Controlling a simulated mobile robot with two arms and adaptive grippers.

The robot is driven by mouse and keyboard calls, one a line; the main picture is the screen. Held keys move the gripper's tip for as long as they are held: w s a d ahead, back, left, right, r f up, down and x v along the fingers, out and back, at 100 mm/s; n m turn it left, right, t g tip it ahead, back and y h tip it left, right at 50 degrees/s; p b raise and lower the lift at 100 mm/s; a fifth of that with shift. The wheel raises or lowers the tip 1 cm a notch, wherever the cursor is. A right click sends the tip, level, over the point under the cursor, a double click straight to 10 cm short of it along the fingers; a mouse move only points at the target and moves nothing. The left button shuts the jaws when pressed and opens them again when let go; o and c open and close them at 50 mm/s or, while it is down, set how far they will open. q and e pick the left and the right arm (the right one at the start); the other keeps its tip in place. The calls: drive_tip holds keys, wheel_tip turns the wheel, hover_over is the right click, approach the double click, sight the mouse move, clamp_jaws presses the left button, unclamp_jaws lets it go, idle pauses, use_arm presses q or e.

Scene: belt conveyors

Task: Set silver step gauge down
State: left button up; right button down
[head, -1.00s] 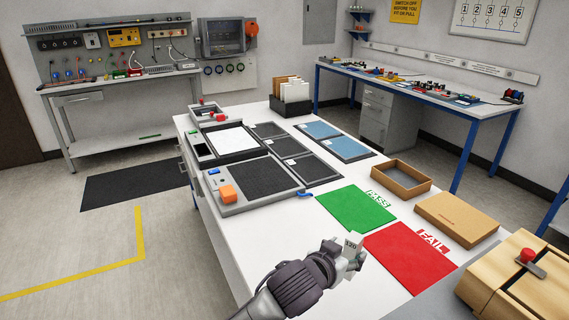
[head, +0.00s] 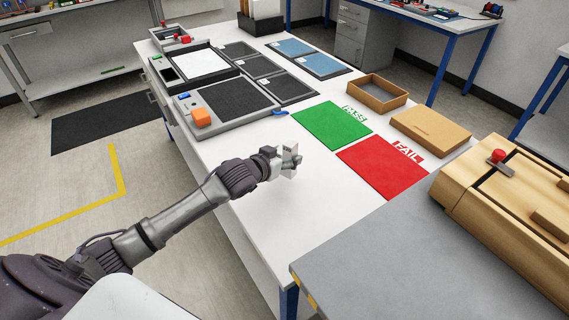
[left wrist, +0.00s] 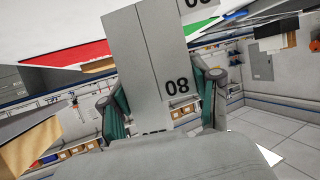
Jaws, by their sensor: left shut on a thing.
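The silver step gauge (head: 289,162) is a small pale grey stepped block held in my left gripper (head: 293,163). In the left wrist view the gauge (left wrist: 146,50) fills the middle, with "08" printed on its faces. The green-padded fingers of my left gripper (left wrist: 162,105) are shut on it from both sides. In the head view the gripper is over the bare white table (head: 262,215), left of the red FAIL mat (head: 381,165) and below the green PASS mat (head: 331,125). The gap between gauge and table cannot be told. My right gripper is not in view.
An open cardboard box (head: 377,91) and a closed one (head: 431,130) stand right. A wooden case (head: 510,210) rests on a grey surface at right.

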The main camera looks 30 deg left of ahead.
use_arm(q)
drive_tip(key=shift+f, duration=2.05)
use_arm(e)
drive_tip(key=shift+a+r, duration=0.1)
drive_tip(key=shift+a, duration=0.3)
use_arm(q)
drive_tip(key=o, duration=1)
drive_tip(key=shift+a+f, duration=0.1)
drive_tip(key=shift+f, duration=0.05)
drive_tip(key=o, duration=0.4)
drive_tip(key=shift+o, duration=0.2)
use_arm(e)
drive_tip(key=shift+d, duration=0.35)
